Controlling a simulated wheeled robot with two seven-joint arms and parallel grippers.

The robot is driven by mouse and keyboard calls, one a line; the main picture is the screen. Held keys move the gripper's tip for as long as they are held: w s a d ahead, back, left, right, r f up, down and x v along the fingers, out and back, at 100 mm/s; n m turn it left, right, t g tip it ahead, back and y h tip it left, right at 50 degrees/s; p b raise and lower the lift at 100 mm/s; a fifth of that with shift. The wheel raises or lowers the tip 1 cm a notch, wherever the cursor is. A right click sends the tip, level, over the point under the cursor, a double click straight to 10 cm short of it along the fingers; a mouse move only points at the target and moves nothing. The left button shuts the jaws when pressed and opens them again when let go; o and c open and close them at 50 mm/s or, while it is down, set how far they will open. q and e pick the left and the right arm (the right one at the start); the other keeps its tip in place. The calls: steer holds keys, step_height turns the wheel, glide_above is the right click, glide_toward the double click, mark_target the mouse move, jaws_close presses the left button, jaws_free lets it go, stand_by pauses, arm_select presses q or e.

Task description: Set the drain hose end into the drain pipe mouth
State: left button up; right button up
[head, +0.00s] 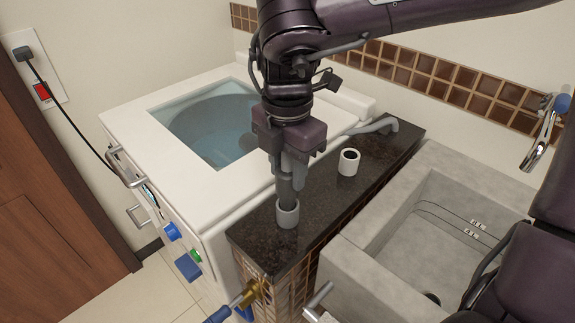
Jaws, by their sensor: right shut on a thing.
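My right gripper (288,172) points straight down over the front part of the dark counter. It is shut on a dark grey tube, seemingly the drain hose end (286,190), held upright. The tube's lower end meets a light grey round collar (287,216) on the counter, seemingly the drain pipe mouth. The tube appears to be inside the collar's rim, but I cannot tell how deep. The fingers hide the tube's upper part. My left gripper is not in view.
A white cup-like cylinder (348,162) with a dark opening stands behind on the counter (330,205). A grey bent tube (375,127) lies farther back. The white washing machine (130,125) is to the left, a grey stone sink (372,240) to the right. A brass tap (254,291) is below the counter's front.

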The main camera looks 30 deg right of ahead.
steer(key=shift+f+b, duration=0.75)
steer(key=shift+f, duration=0.15)
steer(key=shift+s+d+f+b, duration=0.2)
steer(key=shift+d+f+b, duration=0.15)
steer(key=shift+f+b, duration=0.3)
steer(key=shift+s+d+f, duration=0.15)
steer(key=shift+d+f, duration=0.05)
steer(key=shift+f, duration=0.2)
jaws_close()
steer(key=shift+w+a+r+p, duration=0.2)
steer(key=shift+r+p, duration=0.15)
steer(key=shift+r, duration=0.3)
steer(key=shift+w+a+r+p, duration=0.1)
steer(key=shift+a+r+p, duration=0.05)
steer(key=shift+r+p, duration=0.35)
steer(key=shift+a+r+p, duration=0.15)
steer(key=shift+r+p, duration=0.1)
steer(key=shift+r, duration=0.35)
steer(key=shift+r+p, duration=0.5)
steer(key=shift+r, duration=0.15)
steer(key=shift+w+a+p, duration=0.1)
steer(key=shift+p, duration=0.35)
